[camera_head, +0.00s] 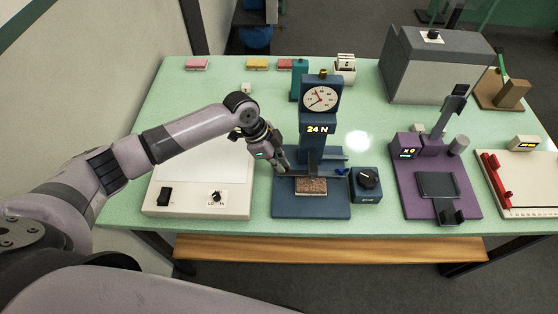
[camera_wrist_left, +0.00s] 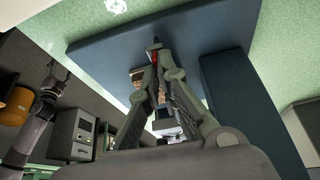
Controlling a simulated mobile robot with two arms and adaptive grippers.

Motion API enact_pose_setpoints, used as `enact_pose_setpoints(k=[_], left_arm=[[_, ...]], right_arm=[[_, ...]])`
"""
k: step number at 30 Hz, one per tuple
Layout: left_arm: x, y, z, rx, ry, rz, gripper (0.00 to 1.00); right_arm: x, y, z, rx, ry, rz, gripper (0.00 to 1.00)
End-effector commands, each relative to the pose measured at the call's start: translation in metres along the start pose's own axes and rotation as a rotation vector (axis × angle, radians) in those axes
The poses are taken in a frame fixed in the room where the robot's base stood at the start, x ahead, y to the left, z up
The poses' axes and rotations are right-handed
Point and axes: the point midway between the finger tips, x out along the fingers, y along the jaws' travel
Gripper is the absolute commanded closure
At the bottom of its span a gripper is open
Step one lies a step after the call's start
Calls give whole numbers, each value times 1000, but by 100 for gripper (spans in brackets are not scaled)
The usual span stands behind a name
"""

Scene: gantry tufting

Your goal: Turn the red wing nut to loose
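The red wing nut (camera_wrist_left: 154,57) shows as a small red piece between the fingertips in the left wrist view. In the head view my gripper hides it. My left gripper (camera_head: 281,166) is at the left side of the blue test stand (camera_head: 283,208), low beside its column. In the left wrist view the fingers (camera_wrist_left: 156,50) come together at their tips around the red piece, so the gripper looks shut on it. The stand has a round dial and a display reading 24 N. A lilac-grey arm (camera_wrist_left: 33,128), apparently my right one, shows small at the wrist view's left.
A brown sample (camera_head: 311,186) lies on the stand's base. A box with a black knob (camera_head: 366,190) stands at its right, beside a blue lever (camera_head: 341,171). A white panel (camera_head: 177,187) lies under my left arm. A purple device (camera_head: 431,199) stands further right.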

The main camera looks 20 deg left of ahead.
Motion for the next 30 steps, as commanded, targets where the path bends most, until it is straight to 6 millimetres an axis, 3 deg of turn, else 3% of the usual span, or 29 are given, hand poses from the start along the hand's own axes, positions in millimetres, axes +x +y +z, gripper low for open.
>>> enact_pose_setpoints(k=[11,21,30], left_arm=[[1,0,0,-8,1,-1,100],[0,0,0,-6,1,-1,77],[-1,0,0,-6,1,-2,77]], right_arm=[[0,3,1,-2,-1,4,31],[0,3,1,-2,-1,4,31],[0,3,2,-3,-2,4,31]])
